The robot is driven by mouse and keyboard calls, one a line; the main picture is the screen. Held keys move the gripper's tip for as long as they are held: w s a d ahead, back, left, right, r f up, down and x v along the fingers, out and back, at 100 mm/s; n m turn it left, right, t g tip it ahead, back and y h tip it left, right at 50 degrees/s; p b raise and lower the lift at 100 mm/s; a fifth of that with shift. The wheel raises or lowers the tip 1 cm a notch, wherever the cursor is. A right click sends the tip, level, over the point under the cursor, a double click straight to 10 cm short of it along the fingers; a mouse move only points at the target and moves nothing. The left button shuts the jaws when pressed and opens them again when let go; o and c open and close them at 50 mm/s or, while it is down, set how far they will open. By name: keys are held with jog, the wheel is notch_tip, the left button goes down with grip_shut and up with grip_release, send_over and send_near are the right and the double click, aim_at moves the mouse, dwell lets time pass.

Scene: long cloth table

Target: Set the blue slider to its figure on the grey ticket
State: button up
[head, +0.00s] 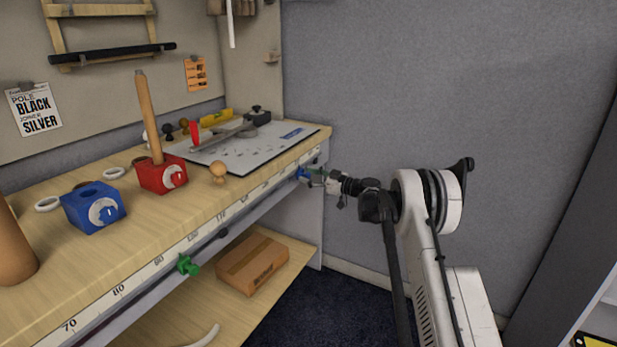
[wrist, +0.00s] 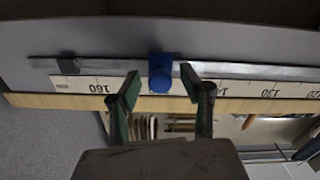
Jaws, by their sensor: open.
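The blue slider (wrist: 161,72) sits on the metal rail along the table's front edge. In the wrist view it stands between the upside-down 160 mark and a partly hidden mark beginning 14. In the head view the blue slider (head: 303,174) is near the rail's far end. My gripper (wrist: 160,84) is open, with one fingertip on each side of the slider and visible gaps to it. My gripper also shows in the head view (head: 316,177), right at the slider. I see no clearly grey ticket. A white card (head: 34,108) reads POLE BLACK, JOINER SILVER; an orange ticket (head: 196,74) is too small to read.
A numbered scale (head: 118,291) runs along the front edge. A green slider (head: 188,265) sits nearer on the rail. A dark stop (wrist: 68,65) stands near the rail's end. The tabletop holds blue (head: 94,207) and red (head: 162,175) blocks. A cardboard box (head: 252,263) lies below.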

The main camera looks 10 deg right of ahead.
jog(key=v, duration=1.1)
jog(key=shift+s+d, duration=0.3)
jog(key=shift+a, duration=0.1)
jog(key=s+a+r+m+g+h, duration=0.45)
jog(key=s+a+r, duration=0.85)
jog(key=s+r, duration=0.4)
jog(key=s+a+m+h, duration=0.3)
jog(key=s+m+h, duration=0.15)
jog(key=s, duration=1.55)
jog(key=s+d+f+m+h, duration=0.1)
jog(key=s+d+f+h, duration=0.15)
jog(key=s, duration=0.75)
jog(key=s+d+f+m+h, duration=0.1)
jog(key=s+f+m+h, duration=0.15)
jog(key=s, duration=0.75)
notch_tip(320, 180, up, 11)
jog(key=p, duration=1.2)
jog(key=shift+w+a+n+y, duration=0.15)
jog(key=shift+a+n+y, duration=0.05)
jog(key=shift+n+y, duration=0.15)
